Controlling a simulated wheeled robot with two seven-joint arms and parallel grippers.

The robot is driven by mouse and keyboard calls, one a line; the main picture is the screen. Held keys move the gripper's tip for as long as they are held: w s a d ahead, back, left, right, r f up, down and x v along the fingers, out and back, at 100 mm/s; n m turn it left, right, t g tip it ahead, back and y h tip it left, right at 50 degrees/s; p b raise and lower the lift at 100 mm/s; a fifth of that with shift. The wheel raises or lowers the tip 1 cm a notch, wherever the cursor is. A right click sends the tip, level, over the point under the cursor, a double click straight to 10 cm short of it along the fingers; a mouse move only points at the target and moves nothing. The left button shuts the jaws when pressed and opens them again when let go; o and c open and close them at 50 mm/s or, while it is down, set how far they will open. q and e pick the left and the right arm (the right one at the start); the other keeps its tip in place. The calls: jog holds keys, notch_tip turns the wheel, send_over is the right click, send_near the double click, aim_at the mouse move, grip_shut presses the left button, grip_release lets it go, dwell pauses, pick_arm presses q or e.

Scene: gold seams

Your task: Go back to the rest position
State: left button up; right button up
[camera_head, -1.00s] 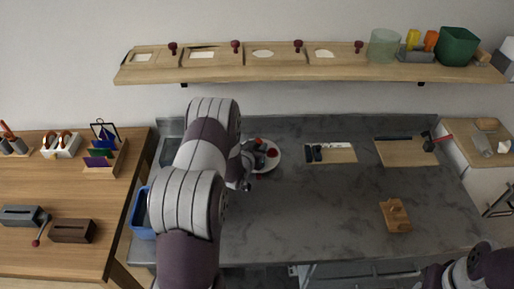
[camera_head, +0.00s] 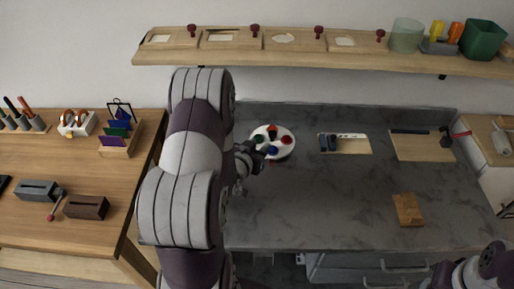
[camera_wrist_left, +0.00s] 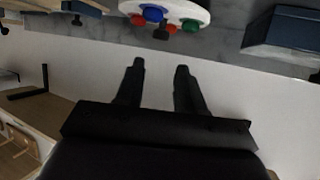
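My left arm comes in from the left in the head view and covers part of the counter. My left gripper (camera_head: 258,158) is at the near-left side of a white round plate (camera_head: 286,150) bearing red, green and blue pieces. In the left wrist view my left gripper (camera_wrist_left: 160,72) has its two fingers apart with nothing between them. The plate also shows at the top of the wrist view (camera_wrist_left: 195,9), beyond the fingertips. My right arm shows at the lower right of the head view; its gripper fingers are not visible.
A grey counter (camera_head: 330,205) holds a board with dark blocks (camera_head: 356,148), a board with a dark tool (camera_head: 420,147) and a wooden block (camera_head: 408,210). A wooden table (camera_head: 85,235) stands left. A shelf (camera_head: 300,60) spans the back wall. The counter's middle is clear.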

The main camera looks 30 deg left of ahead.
pick_arm(q)
jog(key=shift+s+r, duration=0.1)
jog(key=shift+s, duration=0.2)
jog(key=s+f+g, duration=0.2)
jog(key=f, duration=0.1)
jog(key=s+f+g, duration=0.1)
jog(key=f, duration=0.1)
jog(key=shift+s+d+n, duration=0.1)
jog(key=shift+s+n, duration=0.15)
jog(key=shift+n, duration=0.05)
jog(key=s+g, duration=0.2)
jog(key=s+f+g, duration=0.1)
jog(key=shift+s+d+f, duration=0.1)
jog(key=shift+s+d, duration=0.15)
jog(key=shift+s, duration=0.05)
jog(key=s+d+g, duration=0.1)
jog(key=s+d+r+g+h, duration=0.1)
jog(key=s+g, duration=0.1)
jog(key=shift+s+d+r+p, duration=0.15)
jog(key=shift+s+r+p, duration=0.05)
jog(key=shift+p, duration=0.15)
jog(key=s+d+r+m+g+h+p, duration=0.1)
jog(key=s+d+r, duration=0.4)
jog(key=d+r, duration=0.7)
jog(key=shift+d+r+m+g+p, duration=0.3)
jog(key=shift+d+m+g, duration=0.2)
jog(key=shift+m+g, duration=0.4)
